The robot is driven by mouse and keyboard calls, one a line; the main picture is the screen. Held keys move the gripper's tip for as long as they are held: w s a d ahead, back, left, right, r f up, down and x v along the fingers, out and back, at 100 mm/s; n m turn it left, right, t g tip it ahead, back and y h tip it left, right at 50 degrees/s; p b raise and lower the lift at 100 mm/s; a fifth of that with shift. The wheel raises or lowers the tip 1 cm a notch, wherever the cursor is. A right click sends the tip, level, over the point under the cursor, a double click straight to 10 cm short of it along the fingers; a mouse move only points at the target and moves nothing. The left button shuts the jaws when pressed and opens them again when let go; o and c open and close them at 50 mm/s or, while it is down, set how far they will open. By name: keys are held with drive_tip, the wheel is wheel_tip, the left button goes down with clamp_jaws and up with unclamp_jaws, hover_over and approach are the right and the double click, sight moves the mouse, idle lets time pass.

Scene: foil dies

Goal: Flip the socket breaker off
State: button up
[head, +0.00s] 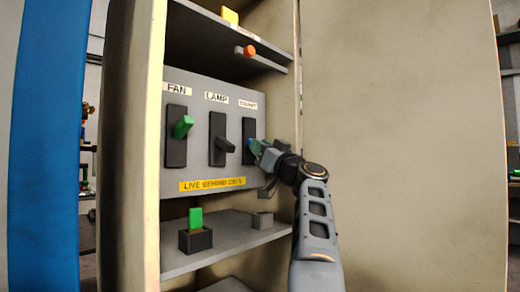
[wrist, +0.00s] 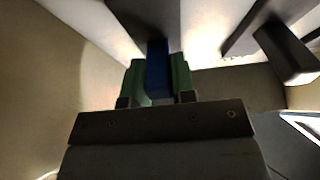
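A grey panel (head: 205,92) carries three dark breakers, with labels reading FAN, LAMP and a third that is too blurred to read surely. The rightmost breaker (head: 249,125) has a blue lever (head: 250,141), mostly hidden by my gripper (head: 257,148). In the wrist view the blue lever (wrist: 157,62) lies between the green fingers of my gripper (wrist: 157,85), with no clear gap on either side. Whether the lever is up or down is hidden. The FAN lever (head: 183,127) is green and tilts up. The LAMP lever (head: 226,145) is dark and tilts down.
A yellow strip (head: 212,184) with a live warning runs along the panel's bottom. A shelf below (head: 225,243) holds a dark box (head: 195,240) with a green piece and a small grey block (head: 263,220). An orange knob (head: 249,50) is above. A cabinet wall (head: 400,110) stands close right.

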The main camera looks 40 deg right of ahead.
drive_tip(key=o, duration=0.4)
drive_tip(key=shift+o, duration=0.2)
drive_tip(key=b+v, duration=0.3)
drive_tip(key=v, duration=1)
drive_tip(key=shift+s+f, duration=0.2)
drive_tip(key=shift+s, duration=0.1)
drive_tip(key=shift+a, duration=0.1)
